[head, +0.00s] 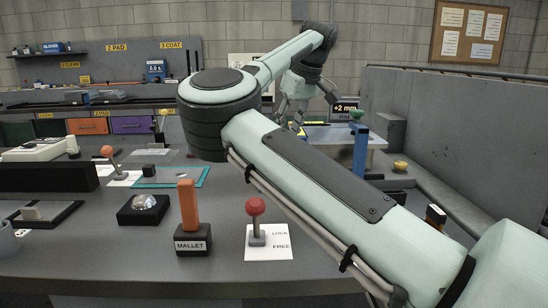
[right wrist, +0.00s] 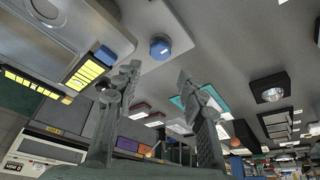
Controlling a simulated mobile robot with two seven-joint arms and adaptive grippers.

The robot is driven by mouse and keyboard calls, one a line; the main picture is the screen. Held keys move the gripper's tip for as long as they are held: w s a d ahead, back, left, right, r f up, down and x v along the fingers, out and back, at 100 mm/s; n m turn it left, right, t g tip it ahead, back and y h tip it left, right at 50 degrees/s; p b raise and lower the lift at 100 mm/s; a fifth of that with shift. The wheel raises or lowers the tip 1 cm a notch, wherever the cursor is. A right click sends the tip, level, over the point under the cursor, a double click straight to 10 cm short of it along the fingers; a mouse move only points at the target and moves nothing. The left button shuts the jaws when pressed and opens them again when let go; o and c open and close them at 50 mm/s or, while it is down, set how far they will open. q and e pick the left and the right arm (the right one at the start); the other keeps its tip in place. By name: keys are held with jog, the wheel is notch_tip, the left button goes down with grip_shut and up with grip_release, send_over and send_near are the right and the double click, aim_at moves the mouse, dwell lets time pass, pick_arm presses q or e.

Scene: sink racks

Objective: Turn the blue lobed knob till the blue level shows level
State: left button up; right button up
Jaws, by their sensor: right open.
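In the right wrist view a blue knob (right wrist: 160,48) with a pale mark stands on a white plate. A second, smaller blue part (right wrist: 105,55) sits beside a yellow panel with dark marks (right wrist: 88,73); I cannot tell which blue part is lobed, or read a level. My right gripper (right wrist: 158,71) is open and empty, its fingers spread with the blue knob beyond the gap, apart from it. In the head view my right gripper (head: 297,118) is over the far bench, and my own arm hides much there. My left gripper is not in view.
A mallet (head: 188,215) and a red-knobbed lever (head: 256,215) stand on the near bench. A grey wall (head: 455,110) bounds the right.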

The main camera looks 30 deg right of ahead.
jog(key=x, duration=0.7)
jog(key=shift+w+f+p, duration=0.2)
jog(key=shift+f+p, duration=0.1)
jog(key=shift+f, duration=0.1)
jog(key=shift+w+f, duration=0.2)
jog(key=shift+f, duration=0.25)
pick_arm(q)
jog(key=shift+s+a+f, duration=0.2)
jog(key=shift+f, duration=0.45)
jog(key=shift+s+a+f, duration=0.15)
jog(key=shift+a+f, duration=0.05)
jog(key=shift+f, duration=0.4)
pick_arm(e)
jog(key=c, duration=0.9)
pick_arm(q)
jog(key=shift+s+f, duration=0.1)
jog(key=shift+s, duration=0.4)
